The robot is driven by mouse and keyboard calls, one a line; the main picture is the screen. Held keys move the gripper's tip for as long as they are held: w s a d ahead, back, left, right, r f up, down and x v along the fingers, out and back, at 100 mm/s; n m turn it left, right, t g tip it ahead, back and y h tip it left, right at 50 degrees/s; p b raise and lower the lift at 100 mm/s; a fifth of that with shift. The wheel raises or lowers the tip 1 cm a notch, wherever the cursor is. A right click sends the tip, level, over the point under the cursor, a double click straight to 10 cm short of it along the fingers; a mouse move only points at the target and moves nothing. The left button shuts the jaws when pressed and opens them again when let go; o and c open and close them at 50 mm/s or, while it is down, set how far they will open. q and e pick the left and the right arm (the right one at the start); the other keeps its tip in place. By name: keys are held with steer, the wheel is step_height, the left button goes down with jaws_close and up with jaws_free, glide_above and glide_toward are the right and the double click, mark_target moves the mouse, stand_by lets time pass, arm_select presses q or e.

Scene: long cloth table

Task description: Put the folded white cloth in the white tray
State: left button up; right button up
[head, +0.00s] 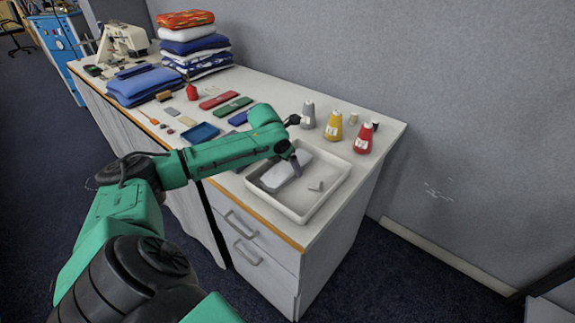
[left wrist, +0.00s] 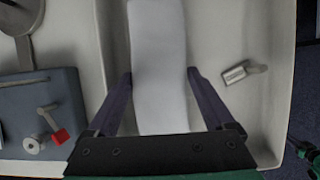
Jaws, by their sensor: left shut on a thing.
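The folded white cloth (left wrist: 158,70) is a long flat white strip between the two fingers of my left gripper (left wrist: 159,82) in the left wrist view. In the head view, the cloth (head: 277,176) shows over the floor of the shallow white tray (head: 256,197), partly hidden by my left gripper (head: 294,166). My left gripper is shut on the cloth, inside the tray's outline. I cannot tell whether the cloth touches the tray floor. The tray's wall (left wrist: 277,80) also shows in the left wrist view. My right gripper is not in view.
A small grey-white piece (head: 316,186) lies in the tray, right of the cloth. A blue tray (head: 199,133) is to the left. Folded fabrics (head: 195,45) and a sewing machine (head: 122,42) stand farther off.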

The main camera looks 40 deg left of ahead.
arm_select(q)
steer(key=o, duration=1.2)
steer(key=v, duration=1.2)
